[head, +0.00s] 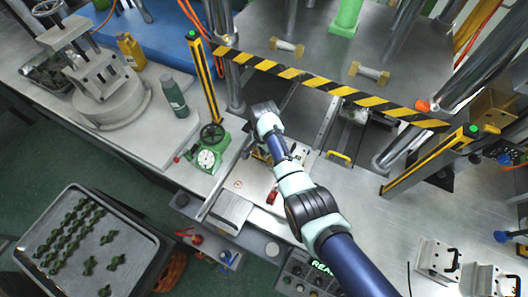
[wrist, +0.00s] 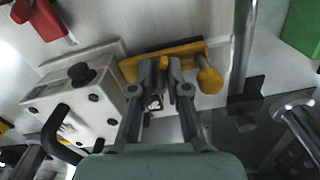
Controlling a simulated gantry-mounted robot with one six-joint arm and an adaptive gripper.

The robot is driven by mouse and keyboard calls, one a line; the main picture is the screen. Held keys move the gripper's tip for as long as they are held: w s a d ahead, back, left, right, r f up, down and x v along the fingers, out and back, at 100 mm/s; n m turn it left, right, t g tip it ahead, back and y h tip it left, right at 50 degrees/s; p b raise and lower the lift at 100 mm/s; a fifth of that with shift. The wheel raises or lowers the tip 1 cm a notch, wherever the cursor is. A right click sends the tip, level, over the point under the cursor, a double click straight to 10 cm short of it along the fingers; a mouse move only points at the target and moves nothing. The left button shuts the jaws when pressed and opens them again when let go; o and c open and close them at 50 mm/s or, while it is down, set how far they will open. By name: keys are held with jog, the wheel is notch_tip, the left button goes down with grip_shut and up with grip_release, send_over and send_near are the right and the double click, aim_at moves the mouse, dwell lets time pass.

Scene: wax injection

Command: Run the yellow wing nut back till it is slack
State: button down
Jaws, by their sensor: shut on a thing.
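The yellow wing nut (wrist: 190,51) shows in the wrist view as a flat bar with a rounded knob at its right end. My gripper (wrist: 166,66) has its two grey fingers close together over the middle of the bar, shut on it. The fingers hide the middle of the bar, and I cannot see the thread or how tight the nut is. In the head view my arm covers most of this spot, and the fingertips are hidden.
A white block with a black knob (wrist: 78,88) sits left of my fingers. A metal post (wrist: 242,45) stands close on their right. A red part (wrist: 40,20) lies at upper left. A striped yellow-black bar (head: 325,86) crosses behind my arm.

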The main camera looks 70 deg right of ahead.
jog(key=shift+n, duration=0.4)
jog(key=n+p, duration=0.1)
jog(key=n, duration=0.1)
jog(key=shift+r+n, duration=0.1)
jog(key=shift+n, duration=0.3)
jog(key=n, duration=0.4)
jog(key=shift+n+p, duration=0.3)
jog(key=shift+p, duration=0.05)
jog(key=n, duration=0.4)
jog(key=shift+n, duration=0.3)
jog(key=n, duration=0.4)
jog(key=shift+p, duration=0.35)
jog(key=n, duration=0.5)
jog(key=shift+n, duration=0.4)
jog(key=n, duration=0.5)
jog(key=shift+n, duration=0.3)
jog(key=n, duration=0.5)
jog(key=shift+n, duration=0.4)
jog(key=shift+n, duration=0.3)
